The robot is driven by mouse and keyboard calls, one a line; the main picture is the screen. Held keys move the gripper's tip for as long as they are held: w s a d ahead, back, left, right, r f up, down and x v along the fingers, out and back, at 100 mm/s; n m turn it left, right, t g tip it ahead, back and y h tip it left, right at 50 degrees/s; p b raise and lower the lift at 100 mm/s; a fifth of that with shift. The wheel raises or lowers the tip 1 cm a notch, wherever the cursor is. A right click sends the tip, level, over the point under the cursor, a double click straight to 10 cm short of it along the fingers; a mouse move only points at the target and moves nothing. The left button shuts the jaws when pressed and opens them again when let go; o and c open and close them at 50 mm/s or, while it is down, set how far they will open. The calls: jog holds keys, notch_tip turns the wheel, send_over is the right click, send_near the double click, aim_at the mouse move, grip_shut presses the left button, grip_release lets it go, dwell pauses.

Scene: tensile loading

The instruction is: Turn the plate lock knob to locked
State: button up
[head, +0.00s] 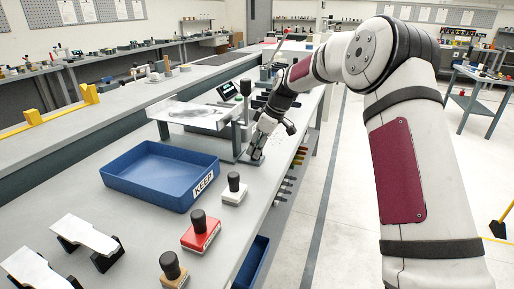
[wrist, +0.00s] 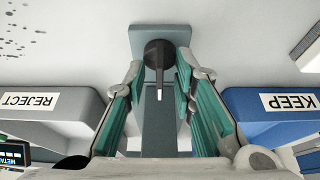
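The plate lock knob (wrist: 158,55) is a dark round knob with a pale pointer that points toward the bottom of the wrist view. It sits on a grey-green block (wrist: 183,42). My gripper (wrist: 160,68) is open, its two green-padded fingers on either side of the knob.
The blue KEEP tray (head: 150,188) is left of my gripper in the head view. A REJECT tray (wrist: 50,103) shows at left in the wrist view. Several stamps, including a red one (head: 201,236), stand along the bench front. A small display (head: 227,91) stands behind.

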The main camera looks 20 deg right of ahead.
grip_shut()
jog(key=shift+s+m, duration=0.1)
jog(key=shift+m, duration=0.3)
jog(key=m+h, duration=0.1)
jog(key=m, duration=0.2)
jog(key=shift+a+t, duration=0.1)
jog(key=shift+t, duration=0.3)
jog(key=m+h, duration=0.1)
jog(key=m, duration=0.3)
jog(key=shift+s+a+t+h, duration=0.1)
jog(key=shift+a+t+h, duration=0.05)
jog(key=shift+t+h, duration=0.25)
jog(key=m+h+p, duration=0.1)
jog(key=m+h, duration=0.1)
jog(key=m, duration=0.3)
jog(key=shift+a+m, duration=0.1)
jog(key=shift+m, duration=0.3)
jog(key=m, duration=0.2)
jog(key=m+h, duration=0.1)
jog(key=m, duration=0.1)
jog(key=shift+f+g+h, duration=0.1)
jog(key=shift+g+h, duration=0.2)
jog(key=shift+g, duration=0.1)
jog(key=shift+m, duration=0.3)
